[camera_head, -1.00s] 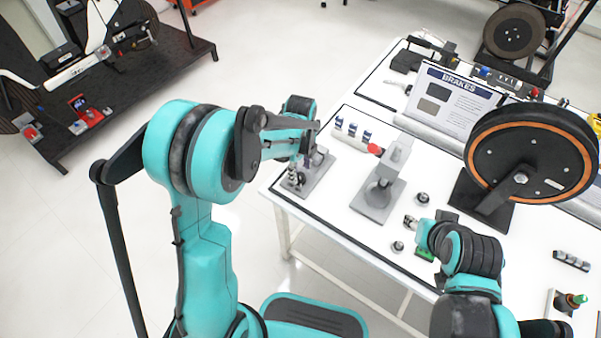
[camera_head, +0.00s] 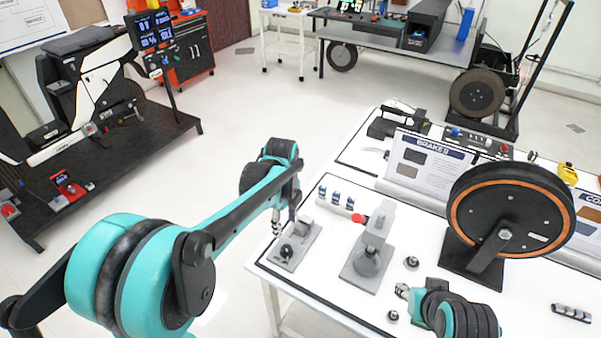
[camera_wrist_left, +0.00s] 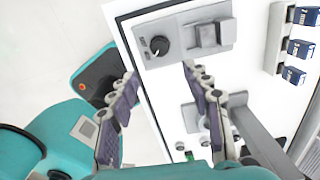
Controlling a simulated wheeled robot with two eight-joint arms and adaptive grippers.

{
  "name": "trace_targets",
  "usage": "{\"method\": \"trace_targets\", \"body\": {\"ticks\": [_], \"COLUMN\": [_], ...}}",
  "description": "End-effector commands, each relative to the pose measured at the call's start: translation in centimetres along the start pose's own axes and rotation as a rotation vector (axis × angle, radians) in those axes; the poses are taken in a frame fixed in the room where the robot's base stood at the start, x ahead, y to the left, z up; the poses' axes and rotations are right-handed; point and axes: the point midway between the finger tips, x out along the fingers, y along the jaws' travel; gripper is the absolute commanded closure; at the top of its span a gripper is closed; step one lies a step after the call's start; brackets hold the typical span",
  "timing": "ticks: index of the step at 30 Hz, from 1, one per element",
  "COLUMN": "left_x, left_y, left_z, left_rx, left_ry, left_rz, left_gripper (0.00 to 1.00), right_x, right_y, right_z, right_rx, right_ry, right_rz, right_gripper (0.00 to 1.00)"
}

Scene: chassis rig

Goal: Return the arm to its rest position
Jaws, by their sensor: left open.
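My left arm reaches from the left over the workbench's near left corner in the head view. Its gripper (camera_head: 283,217) points down just above the grey plate with a black knob (camera_head: 288,253). In the left wrist view the two fingers (camera_wrist_left: 160,78) are spread apart with nothing between them. The plate (camera_wrist_left: 180,37) lies flat past the fingertips there. My right arm is at the lower right, with its gripper (camera_head: 403,291) low over the bench; its jaws are too small to read.
A grey stand with a red knob (camera_head: 368,252) and a rack of blue-topped parts (camera_head: 338,200) stand close right of the left gripper. A wheel with an orange ring (camera_head: 512,210) and a brakes board (camera_head: 422,167) are farther right. Open floor (camera_head: 220,130) lies left of the bench.

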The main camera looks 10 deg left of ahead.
Motion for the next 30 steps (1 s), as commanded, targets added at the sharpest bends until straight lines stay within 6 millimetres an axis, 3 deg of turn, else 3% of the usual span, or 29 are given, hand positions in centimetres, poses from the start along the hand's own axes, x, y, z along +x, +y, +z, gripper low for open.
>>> {"method": "trace_targets", "body": {"ticks": [5, 8, 18, 24, 30], "left_x": [-0.3, -1.4, -5.8, -5.9, -5.1], "left_y": [0.3, 1.4, 9.7, 14.2, 16.4], "left_z": [-0.1, -0.2, -1.9, -3.0, -3.6], "left_rx": [-0.025, -0.136, -1.007, -1.510, -1.814], "left_ry": [-0.003, -0.012, 0.048, 0.207, 0.359], "left_rz": [-0.008, -0.042, -0.336, -0.503, -0.590], "left_gripper": [0.51, 0.51, 0.51, 0.51, 0.51], "right_x": [0.0, 0.0, 0.0, 0.0, 0.0], "right_y": [0.0, 0.0, 0.0, 0.0, 0.0], "right_z": [0.0, 0.0, 0.0, 0.0, 0.0], "right_rx": [0.000, 0.000, 0.000, 0.000, 0.000], "right_ry": [0.000, 0.000, 0.000, 0.000, 0.000], "right_rz": [0.000, 0.000, 0.000, 0.000, 0.000], "right_gripper": [0.60, 0.60, 0.60, 0.60, 0.60]}}
